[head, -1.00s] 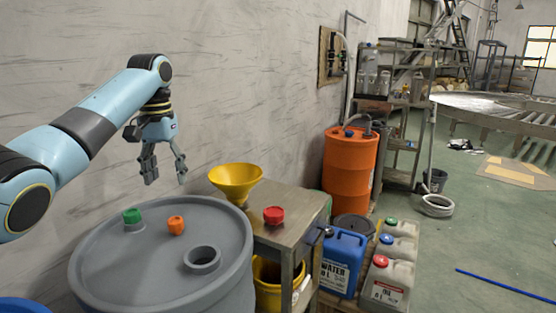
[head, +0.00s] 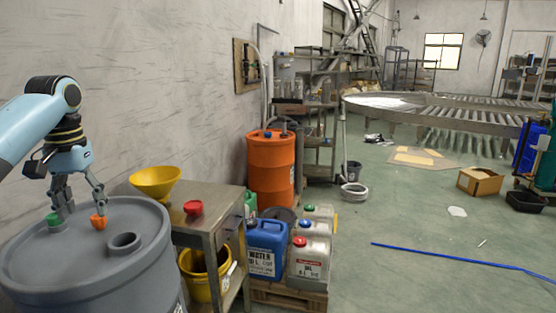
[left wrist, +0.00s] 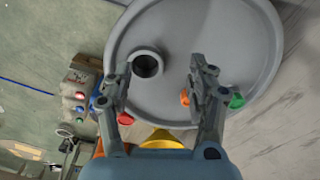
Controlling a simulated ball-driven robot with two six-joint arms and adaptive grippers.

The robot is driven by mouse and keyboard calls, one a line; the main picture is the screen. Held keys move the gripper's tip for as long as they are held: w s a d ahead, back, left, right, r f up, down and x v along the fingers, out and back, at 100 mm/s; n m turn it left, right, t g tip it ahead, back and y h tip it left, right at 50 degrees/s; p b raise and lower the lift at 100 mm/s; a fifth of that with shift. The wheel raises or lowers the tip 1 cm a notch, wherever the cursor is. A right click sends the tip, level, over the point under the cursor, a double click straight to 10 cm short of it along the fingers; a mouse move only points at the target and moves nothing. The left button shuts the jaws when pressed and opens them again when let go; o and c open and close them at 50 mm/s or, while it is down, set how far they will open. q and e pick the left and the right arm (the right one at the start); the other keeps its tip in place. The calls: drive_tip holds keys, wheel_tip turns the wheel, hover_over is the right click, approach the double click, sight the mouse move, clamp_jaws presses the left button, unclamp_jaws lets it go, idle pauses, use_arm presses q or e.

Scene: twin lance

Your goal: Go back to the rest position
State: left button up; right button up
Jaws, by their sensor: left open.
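My left gripper (head: 79,202) is open and empty above the grey drum (head: 80,262) at the left of the head view. Its fingers overlap the green cap (head: 54,220) and the orange cap (head: 98,222) on the drum lid in that view; I cannot tell the exact gap. In the left wrist view the open fingers (left wrist: 160,80) spread over the drum lid (left wrist: 230,30), with nothing between them but the lid and its open round port (left wrist: 147,65). My right gripper is not in view.
A metal side table (head: 222,212) beside the drum bears a yellow funnel (head: 155,183) and a red cap (head: 193,208). An orange drum (head: 271,170), a blue water can (head: 266,249) and grey cans (head: 308,258) stand further right. A blue rod (head: 450,257) lies on the open floor.

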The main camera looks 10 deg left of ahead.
use_arm(q)
drive_tip(key=s+d+f+m+t, duration=0.1)
drive_tip(key=s+d+f+m, duration=0.2)
drive_tip(key=s+d+f, duration=0.9)
drive_tip(key=s+d+r+m+t, duration=0.1)
drive_tip(key=s+d, duration=0.2)
drive_tip(key=s, duration=0.5)
drive_tip(key=s+d+r+t, duration=0.1)
drive_tip(key=s+d, duration=0.3)
drive_tip(key=s, duration=0.4)
drive_tip(key=s+a+f+g+b, duration=0.1)
drive_tip(key=s+a+f+b, duration=0.1)
drive_tip(key=f, duration=1.4)
drive_tip(key=s+a+f+b, duration=0.1)
drive_tip(key=f, duration=1.5)
drive_tip(key=s+f+g+b, duration=0.1)
drive_tip(key=s+f+b, duration=0.1)
drive_tip(key=s+f, duration=1.3)
drive_tip(key=shift+s+a+f, duration=0.35)
drive_tip(key=shift+s+a, duration=0.05)
drive_tip(key=shift+s, duration=0.85)
drive_tip(key=shift+c, duration=0.3)
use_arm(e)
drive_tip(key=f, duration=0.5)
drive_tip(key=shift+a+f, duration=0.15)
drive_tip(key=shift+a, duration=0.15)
